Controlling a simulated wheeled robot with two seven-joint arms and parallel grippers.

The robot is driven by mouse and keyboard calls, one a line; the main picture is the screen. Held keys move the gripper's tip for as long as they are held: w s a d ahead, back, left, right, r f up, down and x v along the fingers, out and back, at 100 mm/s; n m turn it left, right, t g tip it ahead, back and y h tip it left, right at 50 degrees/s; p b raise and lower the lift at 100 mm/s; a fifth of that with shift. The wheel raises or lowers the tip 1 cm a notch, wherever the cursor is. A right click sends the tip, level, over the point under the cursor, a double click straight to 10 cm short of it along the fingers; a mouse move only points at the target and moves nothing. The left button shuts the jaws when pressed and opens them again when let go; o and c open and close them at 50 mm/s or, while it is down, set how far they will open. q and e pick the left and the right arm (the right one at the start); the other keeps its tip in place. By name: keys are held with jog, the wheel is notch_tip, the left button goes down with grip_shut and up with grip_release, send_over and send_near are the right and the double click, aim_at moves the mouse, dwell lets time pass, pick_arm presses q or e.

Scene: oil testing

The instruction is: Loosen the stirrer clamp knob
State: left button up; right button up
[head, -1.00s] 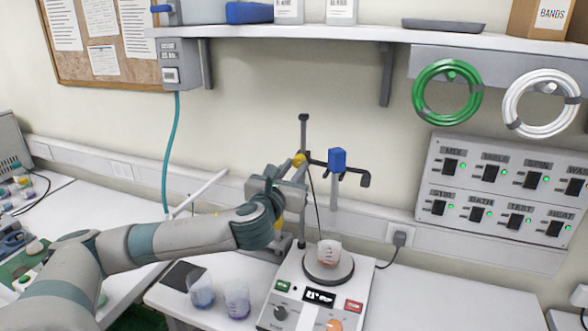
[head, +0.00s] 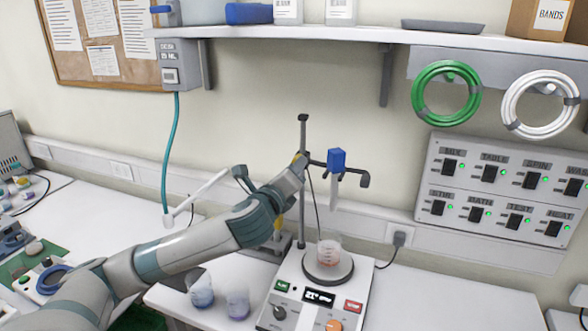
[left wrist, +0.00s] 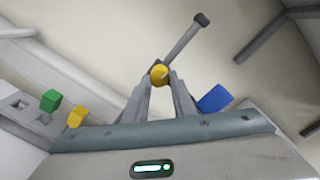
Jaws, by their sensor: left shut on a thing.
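The yellow clamp knob (left wrist: 158,74) sits on the stirrer's upright rod (head: 303,133); in the left wrist view it is between my fingertips. My left gripper (head: 300,162) reaches the clamp from the left and is shut on the knob; its fingers mostly hide the knob in the head view. My right gripper does not show.
Two beakers (head: 237,300) of bluish liquid stand left of the hotplate. A switch panel (head: 500,190) is on the wall at right. A shelf (head: 380,38) runs above. The bench right of the hotplate (head: 440,300) is clear.

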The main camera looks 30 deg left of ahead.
pick_arm(q)
jog(key=shift+n, duration=1)
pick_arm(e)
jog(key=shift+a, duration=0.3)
pick_arm(q)
jog(key=o, duration=1.1)
jog(key=shift+c, duration=0.2)
jog(key=shift+w, duration=0.1)
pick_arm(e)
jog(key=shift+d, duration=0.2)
